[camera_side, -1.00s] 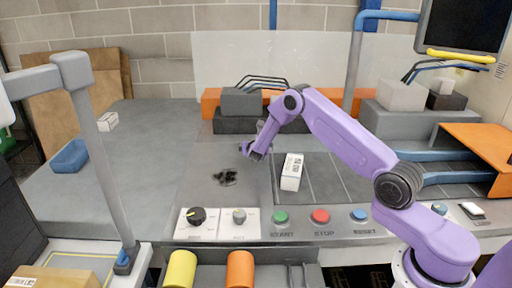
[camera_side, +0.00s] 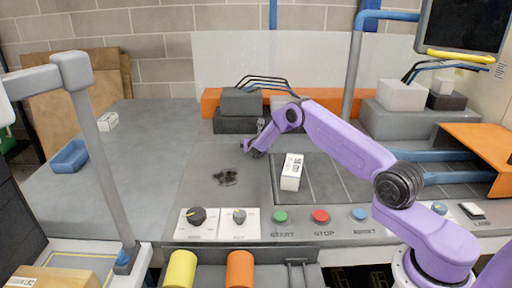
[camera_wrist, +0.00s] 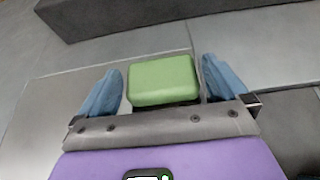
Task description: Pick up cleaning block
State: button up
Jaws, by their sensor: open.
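A green block (camera_wrist: 162,80), which looks like the cleaning block, shows in the wrist view between the two blue fingers of my gripper (camera_wrist: 162,88). A narrow gap shows on either side of it, so the fingers are open and not closed on it. I cannot tell how deep between the fingers it sits. In the side view my gripper (camera_side: 252,150) is low over the grey worktop, and I cannot make out the green block there.
A white labelled box (camera_side: 291,172) stands close right of my gripper. Dark grey blocks (camera_side: 238,121) stand behind. Knobs and buttons (camera_side: 280,216) line the front edge. The worktop's left is mostly clear, with a blue tray (camera_side: 70,157).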

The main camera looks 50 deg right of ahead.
jog(key=shift+c, duration=0.3)
jog(key=c, duration=0.7)
jog(key=shift+r, duration=0.15)
